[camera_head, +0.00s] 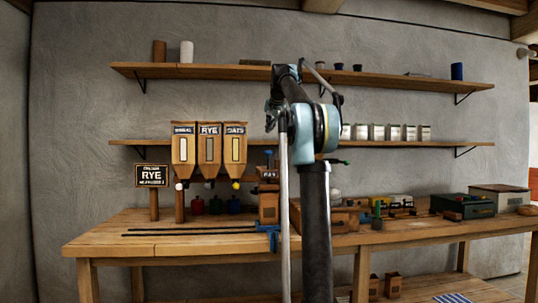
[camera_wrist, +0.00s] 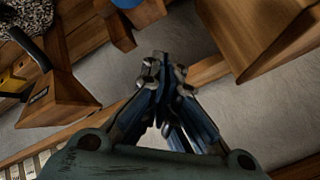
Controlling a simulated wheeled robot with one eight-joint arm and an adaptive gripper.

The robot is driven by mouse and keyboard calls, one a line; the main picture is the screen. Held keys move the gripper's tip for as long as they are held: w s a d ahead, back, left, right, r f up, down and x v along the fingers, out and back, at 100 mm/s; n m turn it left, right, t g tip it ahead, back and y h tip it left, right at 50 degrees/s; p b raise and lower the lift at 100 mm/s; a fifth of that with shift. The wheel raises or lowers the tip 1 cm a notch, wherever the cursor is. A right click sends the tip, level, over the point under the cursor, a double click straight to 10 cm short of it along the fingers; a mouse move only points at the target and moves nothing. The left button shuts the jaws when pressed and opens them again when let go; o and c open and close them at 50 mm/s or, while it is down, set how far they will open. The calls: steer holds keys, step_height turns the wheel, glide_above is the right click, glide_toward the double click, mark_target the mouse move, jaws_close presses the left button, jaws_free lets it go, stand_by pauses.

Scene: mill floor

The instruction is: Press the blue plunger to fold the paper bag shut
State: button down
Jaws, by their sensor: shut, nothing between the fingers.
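My gripper (camera_wrist: 165,85) is shut and empty in the wrist view, its two blue-grey fingers meeting over wooden parts and a grey surface. A round blue part (camera_wrist: 126,3) on a wooden block shows at the top edge of the wrist view, beyond the fingertips and apart from them; I cannot tell if it is the plunger. In the head view, my arm hides the middle of the bench, and I cannot make out the gripper, the plunger or the bag being folded. Brown bag-like containers (camera_head: 393,285) stand on the low shelf.
The wooden bench (camera_head: 110,240) runs along the wall, its left front clear. A wooden unit (camera_head: 268,205) with a blue clamp (camera_head: 268,230) is left of my arm. A green box (camera_head: 463,206) sits at right.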

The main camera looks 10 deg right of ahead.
steer(key=shift+f, duration=3.45)
